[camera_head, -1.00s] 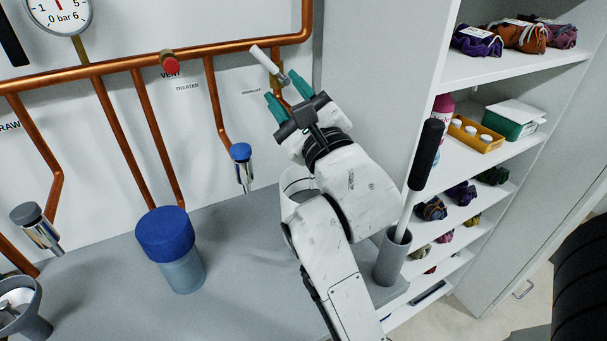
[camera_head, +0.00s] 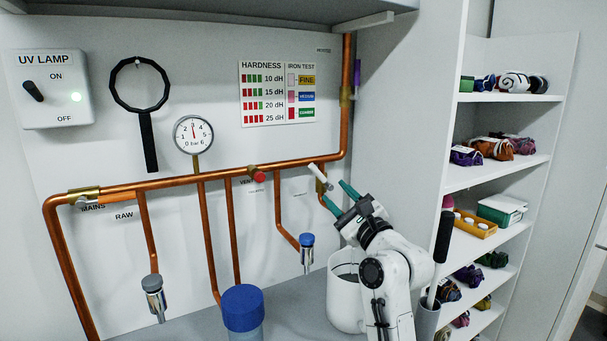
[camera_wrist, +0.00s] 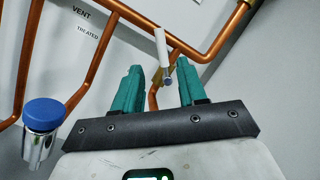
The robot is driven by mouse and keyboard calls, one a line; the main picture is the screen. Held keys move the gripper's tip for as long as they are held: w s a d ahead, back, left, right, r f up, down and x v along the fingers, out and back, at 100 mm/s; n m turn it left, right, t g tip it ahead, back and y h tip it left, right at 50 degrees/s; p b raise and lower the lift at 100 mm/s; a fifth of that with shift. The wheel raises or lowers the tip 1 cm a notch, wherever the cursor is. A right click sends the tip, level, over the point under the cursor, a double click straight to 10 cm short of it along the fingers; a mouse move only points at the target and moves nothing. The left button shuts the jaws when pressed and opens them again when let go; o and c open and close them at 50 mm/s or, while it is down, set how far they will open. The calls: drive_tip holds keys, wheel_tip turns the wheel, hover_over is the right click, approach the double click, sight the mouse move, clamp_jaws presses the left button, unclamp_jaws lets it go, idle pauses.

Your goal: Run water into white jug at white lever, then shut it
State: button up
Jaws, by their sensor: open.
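The white lever (camera_head: 317,176) sits on a valve on the rightmost copper branch and slants up to the left. My gripper (camera_head: 338,196) is open, its two green fingers pointing at the lever from the lower right. In the wrist view the lever (camera_wrist: 161,46) appears between and beyond the fingertips of my gripper (camera_wrist: 160,68), and nothing is held. The white jug (camera_head: 343,305) stands upright on the counter below, its right side hidden by my arm. I cannot tell whether water is in it. The outlet above the jug is hidden.
A blue-capped tap (camera_head: 307,250) hangs left of the jug, and a grey-capped tap (camera_head: 153,294) farther left. A blue-lidded vessel (camera_head: 243,310) stands on the counter. A grey holder (camera_head: 426,318) with a black-handled tool is right of my arm. Shelves are at right.

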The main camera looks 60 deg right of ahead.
sight(318, 173)
drive_tip(key=p+x, duration=0.1)
drive_tip(key=x, duration=0.9)
drive_tip(key=shift+w+d+r+p, duration=0.15)
drive_tip(key=shift+w+d+p, duration=0.05)
drive_tip(key=shift+p, duration=0.2)
drive_tip(key=shift+c, duration=0.2)
clamp_jaws()
